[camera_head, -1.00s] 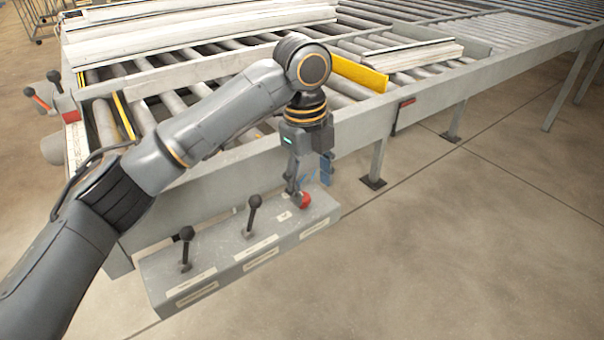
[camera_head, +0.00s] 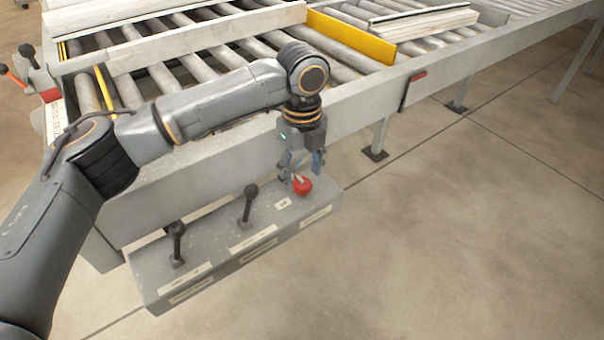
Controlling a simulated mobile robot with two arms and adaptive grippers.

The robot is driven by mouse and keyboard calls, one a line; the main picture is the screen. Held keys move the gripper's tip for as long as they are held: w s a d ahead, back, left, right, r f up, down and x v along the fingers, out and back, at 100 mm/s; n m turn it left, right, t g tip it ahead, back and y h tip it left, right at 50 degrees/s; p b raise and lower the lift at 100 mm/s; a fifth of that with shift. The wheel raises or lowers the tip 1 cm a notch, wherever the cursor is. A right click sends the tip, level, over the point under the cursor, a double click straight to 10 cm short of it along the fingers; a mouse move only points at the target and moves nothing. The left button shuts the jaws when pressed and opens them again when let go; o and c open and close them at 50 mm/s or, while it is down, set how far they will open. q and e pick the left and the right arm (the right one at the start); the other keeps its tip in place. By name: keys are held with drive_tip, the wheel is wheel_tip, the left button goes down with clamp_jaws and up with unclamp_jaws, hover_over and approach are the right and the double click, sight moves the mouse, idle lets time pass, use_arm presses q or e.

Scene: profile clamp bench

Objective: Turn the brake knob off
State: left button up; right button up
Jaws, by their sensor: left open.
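The red brake knob (camera_head: 302,186) sits at the right end of the grey control box (camera_head: 222,255). My left gripper (camera_head: 302,172) points down right above the knob, with its fingers apart. The fingertips are close to the knob; one finger is behind or beside it, and I cannot tell whether they touch it. A small white label (camera_head: 283,203) lies in front of the knob. My right gripper is not in view.
Two black-knobbed levers (camera_head: 249,203) (camera_head: 177,242) stand on the box left of the knob. The roller conveyor (camera_head: 345,100) with a yellow bar (camera_head: 350,36) and stacked pale profiles (camera_head: 425,24) runs behind. The floor at the right is clear.

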use_arm(q)
drive_tip(key=shift+f, duration=0.75)
drive_tip(key=shift+c, duration=0.9)
drive_tip(key=c, duration=1)
drive_tip(key=shift+p, duration=0.6)
drive_tip(key=n+p, duration=0.2)
drive_tip(key=p, duration=0.1)
drive_tip(key=n+p, duration=0.2)
drive_tip(key=p, duration=0.2)
drive_tip(key=n+p, duration=0.2)
drive_tip(key=p, duration=0.1)
drive_tip(key=shift+r+n, duration=0.35)
drive_tip(key=shift+n, duration=0.05)
drive_tip(key=n+p, duration=0.8)
drive_tip(key=p, duration=0.1)
drive_tip(key=shift+f, duration=0.2)
drive_tip(key=shift+f+n+p, duration=0.2)
drive_tip(key=shift+n+p, duration=1.25)
drive_tip(key=shift+n, duration=0.15)
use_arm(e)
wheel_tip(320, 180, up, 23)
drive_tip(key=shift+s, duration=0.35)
